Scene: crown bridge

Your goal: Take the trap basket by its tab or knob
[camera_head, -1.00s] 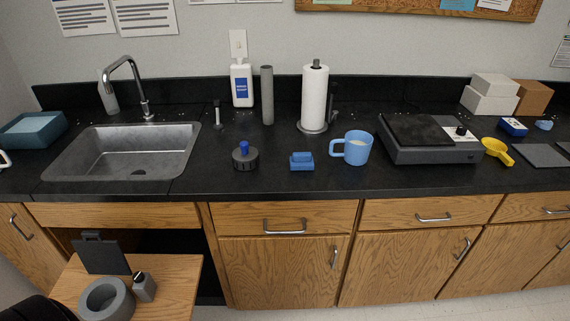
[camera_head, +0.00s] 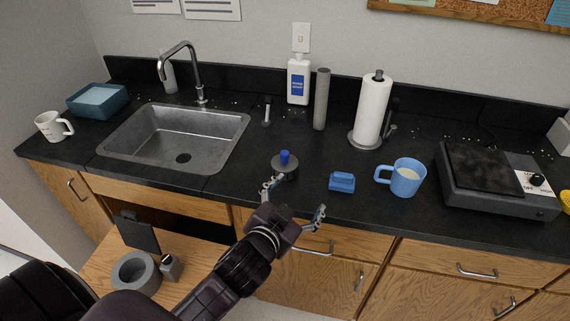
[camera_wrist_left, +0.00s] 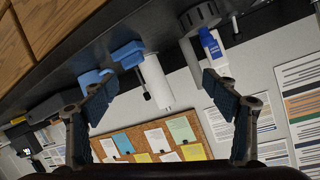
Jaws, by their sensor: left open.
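The trap basket (camera_head: 286,168) is a dark grey round piece with a blue knob (camera_head: 285,157) standing up from it. It sits on the black counter right of the sink. In the left wrist view it shows as a grey disc (camera_wrist_left: 200,17) near the top; blue and white shapes overlap below it, so I cannot separate its knob from the soap bottle. My left gripper (camera_head: 294,200) is open and empty at the counter's front edge, just in front of the basket. One fingertip overlaps the basket's front; I cannot tell whether they touch. My right gripper is not in view.
A blue block (camera_head: 342,181) and a blue mug (camera_head: 402,177) stand right of the basket. Behind are a soap bottle (camera_head: 299,81), a grey cylinder (camera_head: 321,100) and a paper towel roll (camera_head: 372,110). The sink (camera_head: 180,140) lies left.

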